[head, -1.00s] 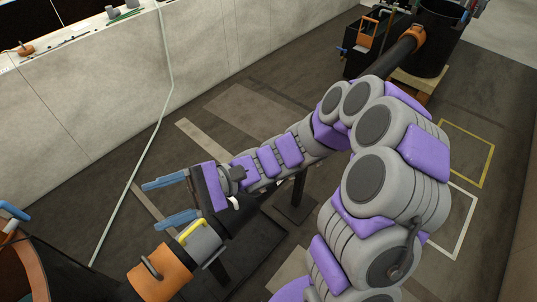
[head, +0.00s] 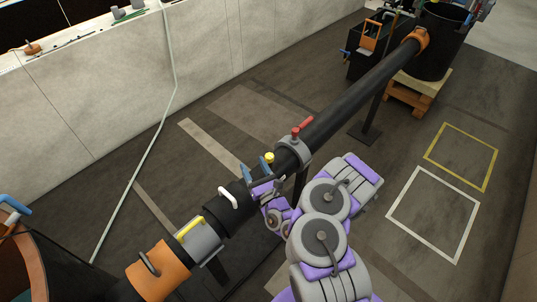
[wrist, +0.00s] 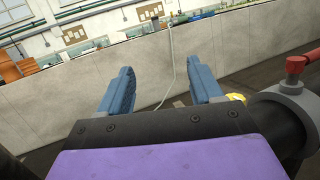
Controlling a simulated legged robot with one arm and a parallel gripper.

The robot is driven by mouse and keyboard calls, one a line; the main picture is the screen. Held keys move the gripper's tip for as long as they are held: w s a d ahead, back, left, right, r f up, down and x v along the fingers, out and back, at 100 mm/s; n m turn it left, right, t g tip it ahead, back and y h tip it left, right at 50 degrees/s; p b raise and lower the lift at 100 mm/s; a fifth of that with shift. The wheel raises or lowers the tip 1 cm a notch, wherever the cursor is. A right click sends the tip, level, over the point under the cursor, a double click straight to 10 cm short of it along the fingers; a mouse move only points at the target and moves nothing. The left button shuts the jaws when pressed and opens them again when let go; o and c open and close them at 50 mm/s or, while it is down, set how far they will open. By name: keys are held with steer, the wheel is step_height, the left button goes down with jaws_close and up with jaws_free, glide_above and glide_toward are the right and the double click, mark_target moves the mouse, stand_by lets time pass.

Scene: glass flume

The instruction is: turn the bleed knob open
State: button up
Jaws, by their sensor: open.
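A small round yellow knob (head: 269,157) sits on the side of the black pipe (head: 347,98), at the grey collar. A red handle (head: 302,128) stands on top of that collar; no label shows which one is the bleed knob. My gripper (head: 257,167) is open and empty beside the pipe, just left of the yellow knob, and the pipe and arm hide part of it. In the wrist view, my blue fingers (wrist: 161,88) are spread apart. The yellow knob (wrist: 236,97) is partly hidden just right of the right finger, and the red handle (wrist: 296,66) is farther right.
The pipe also carries a white handle (head: 229,197), a yellow handle (head: 190,228) and an orange band (head: 159,271). A pale wall (head: 110,110) runs along the left. Yellow and white floor outlines lie right of my arm on clear floor.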

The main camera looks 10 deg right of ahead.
mark_target(268, 153)
steer(key=s+d+f+m+g+h, duration=0.25)
steer(key=d+f+h, duration=0.25)
steer(key=d+f, duration=0.5)
steer(key=shift+n+t, duration=0.35)
steer(key=shift+t, duration=0.1)
steer(key=w+b, duration=0.2)
steer(key=w, duration=0.3)
steer(key=w+a+b, duration=0.1)
steer(key=w+b, duration=0.1)
steer(key=w, duration=0.3)
steer(key=w+a+f+b, duration=0.1)
steer(key=w+b, duration=0.2)
steer(key=w, duration=0.2)
steer(key=shift+w+a, duration=0.1)
steer(key=shift+w, duration=0.1)
steer(key=shift+w+r, duration=0.1)
steer(key=shift+w, duration=0.45)
steer(key=shift+c, duration=0.4)
steer(key=c, duration=0.9)
steer(key=shift+o, duration=0.2)
